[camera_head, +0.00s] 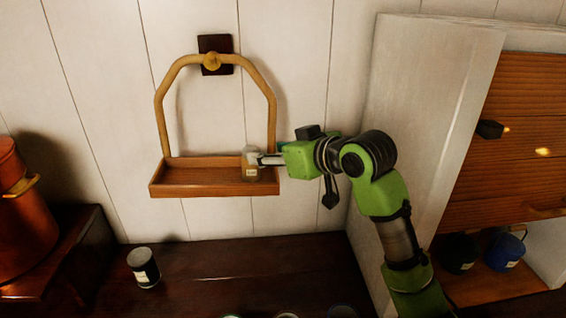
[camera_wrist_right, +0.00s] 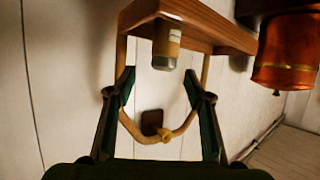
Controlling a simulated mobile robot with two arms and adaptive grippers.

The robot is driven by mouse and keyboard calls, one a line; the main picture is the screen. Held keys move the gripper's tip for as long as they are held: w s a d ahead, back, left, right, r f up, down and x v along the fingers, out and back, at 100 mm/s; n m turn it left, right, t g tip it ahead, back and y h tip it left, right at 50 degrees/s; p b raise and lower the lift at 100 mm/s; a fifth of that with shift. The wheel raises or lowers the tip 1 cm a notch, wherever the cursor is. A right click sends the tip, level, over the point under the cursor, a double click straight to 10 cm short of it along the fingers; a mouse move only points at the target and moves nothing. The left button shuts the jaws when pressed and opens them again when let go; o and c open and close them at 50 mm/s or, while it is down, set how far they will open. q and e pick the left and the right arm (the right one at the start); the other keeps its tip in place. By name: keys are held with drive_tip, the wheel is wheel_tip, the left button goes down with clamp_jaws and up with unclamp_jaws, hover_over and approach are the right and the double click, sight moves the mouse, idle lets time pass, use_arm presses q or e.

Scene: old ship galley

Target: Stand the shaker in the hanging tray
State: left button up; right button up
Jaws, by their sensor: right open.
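The shaker (camera_head: 250,164), a small pale tan jar with a light label, stands upright in the right end of the wooden hanging tray (camera_head: 172,188). The tray hangs from a looped frame on the wall. My right gripper (camera_head: 263,160) is at the shaker's right side in the head view. In the right wrist view, which is upside down, the shaker (camera_wrist_right: 167,45) shows its grey cap, and the tray (camera_wrist_right: 215,28) is behind it. The open fingers of my right gripper (camera_wrist_right: 158,82) are spread apart, with the shaker ahead between them and clear of both. My left gripper is not in view.
A copper pot (camera_head: 22,215) is at the left. A pale cabinet side (camera_head: 420,110) and wooden drawers (camera_head: 530,110) are at the right. The rest of the tray looks empty.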

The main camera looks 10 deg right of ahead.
drive_tip(key=b+v, duration=0.1)
drive_tip(key=v, duration=0.4)
